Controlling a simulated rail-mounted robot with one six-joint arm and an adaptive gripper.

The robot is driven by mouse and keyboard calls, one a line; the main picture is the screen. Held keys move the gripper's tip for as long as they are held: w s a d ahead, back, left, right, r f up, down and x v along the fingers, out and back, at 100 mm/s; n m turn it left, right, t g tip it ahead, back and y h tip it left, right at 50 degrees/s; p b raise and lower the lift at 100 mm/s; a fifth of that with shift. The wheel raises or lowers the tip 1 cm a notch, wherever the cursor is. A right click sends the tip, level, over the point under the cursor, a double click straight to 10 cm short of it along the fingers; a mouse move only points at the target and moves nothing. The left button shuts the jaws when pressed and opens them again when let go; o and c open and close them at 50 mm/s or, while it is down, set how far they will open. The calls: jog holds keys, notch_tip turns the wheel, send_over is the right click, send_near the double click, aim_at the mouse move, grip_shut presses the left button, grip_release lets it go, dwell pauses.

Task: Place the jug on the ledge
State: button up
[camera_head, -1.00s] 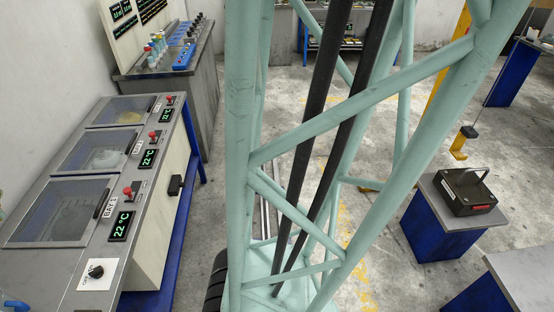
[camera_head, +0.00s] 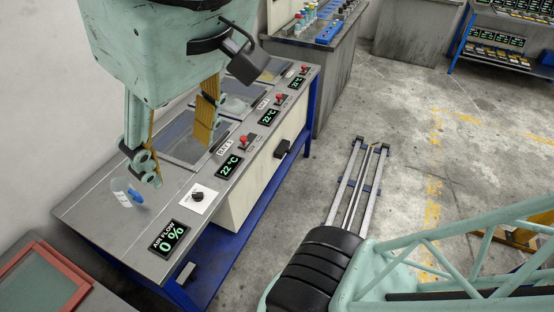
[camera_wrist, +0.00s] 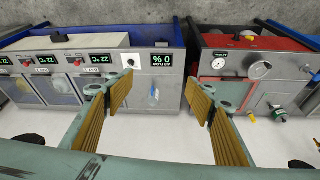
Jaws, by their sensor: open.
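A small clear jug (camera_head: 121,190) with a blue part stands on the grey metal top of the heated bench (camera_head: 105,215), near its front left. It also shows in the wrist view (camera_wrist: 153,97), between my fingers in the picture. My gripper (camera_head: 180,148) is open, with its yellow-padded fingers wide apart above the bench top. One fingertip appears close to the jug in the head view; I cannot tell whether they touch. In the wrist view my gripper (camera_wrist: 160,94) holds nothing. I cannot tell which surface is the ledge.
The bench has glass-lidded bays (camera_head: 185,140), red buttons, a white knob plate (camera_head: 198,197) and an air-flow display (camera_head: 168,239). A red-framed unit (camera_head: 45,280) stands at the lower left. The wrist view shows a red-edged machine (camera_wrist: 245,58) with gauges. Open floor lies to the right.

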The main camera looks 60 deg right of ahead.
jog(key=shift+s+f, duration=0.7)
jog(key=shift+s, duration=0.1)
jog(key=shift+o, duration=0.5)
